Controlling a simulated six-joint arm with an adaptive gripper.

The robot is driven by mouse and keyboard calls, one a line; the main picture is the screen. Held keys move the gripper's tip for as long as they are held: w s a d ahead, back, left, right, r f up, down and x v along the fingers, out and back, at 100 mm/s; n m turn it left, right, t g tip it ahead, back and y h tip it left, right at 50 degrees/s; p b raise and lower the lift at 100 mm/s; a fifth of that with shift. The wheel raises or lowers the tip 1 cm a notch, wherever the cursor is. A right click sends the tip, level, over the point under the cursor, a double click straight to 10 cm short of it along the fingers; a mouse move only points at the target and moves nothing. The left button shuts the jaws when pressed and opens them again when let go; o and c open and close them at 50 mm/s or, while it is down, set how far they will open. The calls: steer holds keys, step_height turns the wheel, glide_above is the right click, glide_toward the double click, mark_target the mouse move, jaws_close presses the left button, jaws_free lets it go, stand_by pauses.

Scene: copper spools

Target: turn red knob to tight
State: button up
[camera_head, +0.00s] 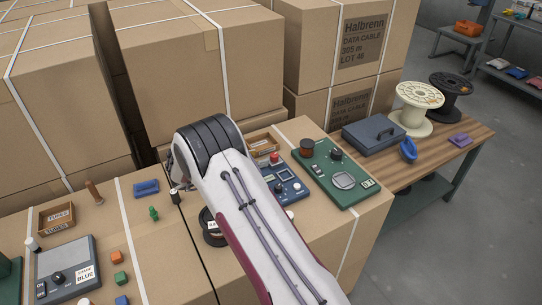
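A red knob (275,158) stands at the far end of a dark blue panel (293,191), just right of my arm. I cannot read any tight marking or tell where the knob points. The panel's left side is partly hidden by my arm. My white arm, with a black ribbed joint, reaches up from the bottom across the middle of the box top. My gripper is not visible; the arm hides that area, so I cannot tell whether it touches anything.
A green panel (345,186) with a black knob and a brown cylinder (306,147) are to the right. A grey panel (66,270), small blocks and a wooden tray (57,218) are at left. Tall cartons (195,65) stand behind. A wooden table (452,150) holds spools and a blue case (373,134).

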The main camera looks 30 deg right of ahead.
mark_target(273, 155)
steer(key=shift+d, duration=0.1)
steer(key=shift+x, duration=3.8)
jaws_close()
